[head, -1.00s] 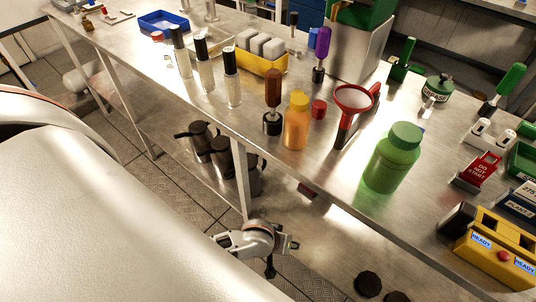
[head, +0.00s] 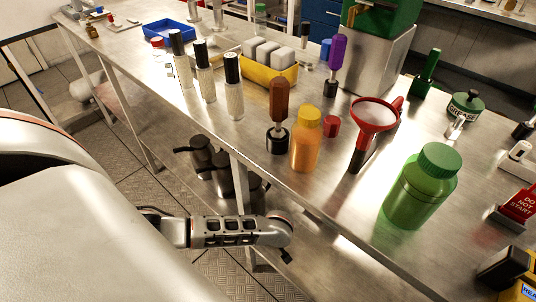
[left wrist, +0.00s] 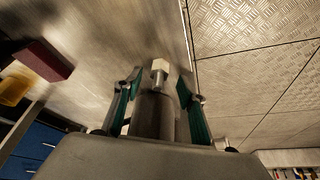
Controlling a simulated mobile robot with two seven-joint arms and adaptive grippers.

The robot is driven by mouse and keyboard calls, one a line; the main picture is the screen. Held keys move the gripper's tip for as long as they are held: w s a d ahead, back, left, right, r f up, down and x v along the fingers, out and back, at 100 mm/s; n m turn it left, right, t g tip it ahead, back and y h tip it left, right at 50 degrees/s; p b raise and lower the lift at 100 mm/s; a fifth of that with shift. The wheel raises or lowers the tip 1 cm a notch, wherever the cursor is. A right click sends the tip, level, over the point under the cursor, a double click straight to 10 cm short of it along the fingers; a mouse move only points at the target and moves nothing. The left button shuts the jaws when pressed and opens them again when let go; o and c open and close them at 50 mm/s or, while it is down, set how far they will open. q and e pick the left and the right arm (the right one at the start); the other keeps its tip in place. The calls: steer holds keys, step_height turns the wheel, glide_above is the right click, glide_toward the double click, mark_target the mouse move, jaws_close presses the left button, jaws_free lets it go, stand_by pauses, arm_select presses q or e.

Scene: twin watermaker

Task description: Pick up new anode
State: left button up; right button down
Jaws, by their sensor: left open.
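My left gripper (left wrist: 157,88) is open in the left wrist view, its teal-padded fingers apart. A grey cylinder with a pale, blocky tip (left wrist: 159,72) shows between the fingers in that picture. I cannot tell whether it is an object or part of my gripper. In the head view, my left arm comes in low by the bench's front edge, below the bench top, and its fingers are not clear. I cannot identify the new anode for sure. Several pale cylinders with black caps (head: 234,92) stand upright on the bench, out of my gripper's reach. My right gripper is not in view.
The metal bench (head: 330,215) carries an orange bottle (head: 306,145), a green bottle (head: 418,192), a red funnel (head: 375,116), a brown-handled tool (head: 279,100) and a yellow tray (head: 272,76) of pale blocks. Dark jugs (head: 222,174) stand below. The tiled floor (left wrist: 255,65) is clear.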

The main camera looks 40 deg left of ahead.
arm_select(q)
steer(key=x, duration=0.1)
steer(key=b+x, duration=0.1)
steer(key=x, duration=0.1)
steer(key=shift+s+d+f, duration=0.1)
steer(key=shift+s+f, duration=0.15)
steer(key=shift+s, duration=0.05)
steer(key=shift+w+f+b, duration=0.2)
steer(key=shift+w+b, duration=0.05)
steer(key=shift+b, duration=0.1)
steer(key=shift+w+r, duration=0.1)
steer(key=c, duration=0.9)
jaws_close()
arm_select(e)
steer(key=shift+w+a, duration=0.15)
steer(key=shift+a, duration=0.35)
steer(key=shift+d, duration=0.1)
